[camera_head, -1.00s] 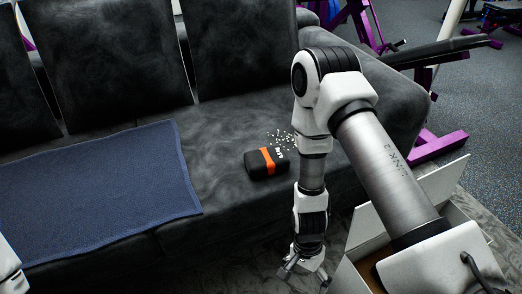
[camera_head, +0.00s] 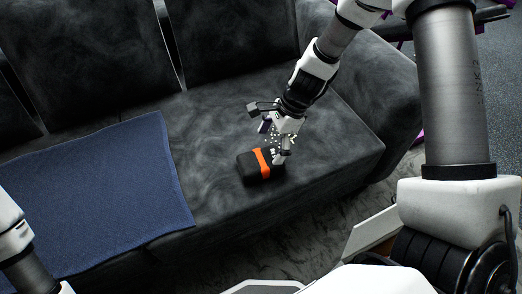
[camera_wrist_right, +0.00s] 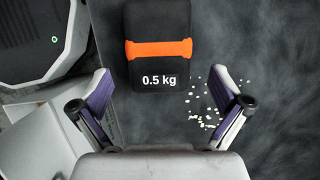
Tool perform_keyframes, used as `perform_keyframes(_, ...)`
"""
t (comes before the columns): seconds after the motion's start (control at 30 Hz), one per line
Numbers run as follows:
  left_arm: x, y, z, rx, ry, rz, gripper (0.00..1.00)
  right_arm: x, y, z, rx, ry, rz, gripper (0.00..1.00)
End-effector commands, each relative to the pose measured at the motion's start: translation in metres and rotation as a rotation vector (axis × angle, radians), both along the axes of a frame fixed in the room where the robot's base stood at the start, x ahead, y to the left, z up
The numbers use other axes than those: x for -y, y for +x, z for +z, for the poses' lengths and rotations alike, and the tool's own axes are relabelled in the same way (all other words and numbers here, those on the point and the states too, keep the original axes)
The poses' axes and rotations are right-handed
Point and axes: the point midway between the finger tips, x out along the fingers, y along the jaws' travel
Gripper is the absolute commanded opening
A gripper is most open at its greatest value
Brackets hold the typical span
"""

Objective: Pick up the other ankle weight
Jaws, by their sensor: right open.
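The ankle weight (camera_head: 252,168) is a black block with an orange band, lying on the dark sofa seat. In the right wrist view the ankle weight (camera_wrist_right: 160,22) shows a "0.5 kg" label and lies ahead of the fingertips, a little left of the middle. My right gripper (camera_head: 273,134) is over the seat beside the weight. It is open and empty, its two fingers (camera_wrist_right: 165,92) spread wide. In the head view part of my left arm shows at the lower left, but its gripper is out of view.
A blue towel (camera_head: 95,195) lies on the sofa (camera_head: 215,120) left of the weight. Small pale crumbs (camera_wrist_right: 207,105) are scattered on the seat by the weight. A white box (camera_head: 372,232) stands on the floor in front of the sofa, at the right.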

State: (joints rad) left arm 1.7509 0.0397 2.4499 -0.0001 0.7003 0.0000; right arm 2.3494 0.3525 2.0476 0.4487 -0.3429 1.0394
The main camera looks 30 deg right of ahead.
Motion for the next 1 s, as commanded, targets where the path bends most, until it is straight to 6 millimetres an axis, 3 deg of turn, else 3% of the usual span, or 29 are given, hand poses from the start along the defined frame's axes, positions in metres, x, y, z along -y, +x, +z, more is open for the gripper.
perform_keyframes(0.03,0.0,-0.001,-0.014,-0.002,0.0,0.001,1.0,-0.003,0.0,-0.015,-0.002,-0.001,0.002,1.0)
perform_keyframes(0.37,0.0,-0.001,-0.062,-0.002,0.0,0.001,1.0,-0.022,0.004,-0.06,-0.001,-0.002,0.003,1.0)
perform_keyframes(0.67,0.0,-0.001,-0.062,-0.001,0.0,0.0,1.0,-0.026,0.005,-0.061,0.0,0.0,0.0,1.0)
perform_keyframes(0.87,0.0,-0.001,-0.063,-0.001,0.0,0.0,1.0,-0.026,0.005,-0.061,0.0,-0.001,0.0,0.33)
perform_keyframes(0.9,0.0,-0.001,-0.063,-0.001,0.0,0.0,1.0,-0.026,0.005,-0.061,-0.001,-0.001,0.0,0.28)
perform_keyframes(1.0,0.0,-0.001,-0.062,-0.001,0.0,0.0,1.0,-0.026,0.005,-0.061,0.0,0.0,0.0,0.28)
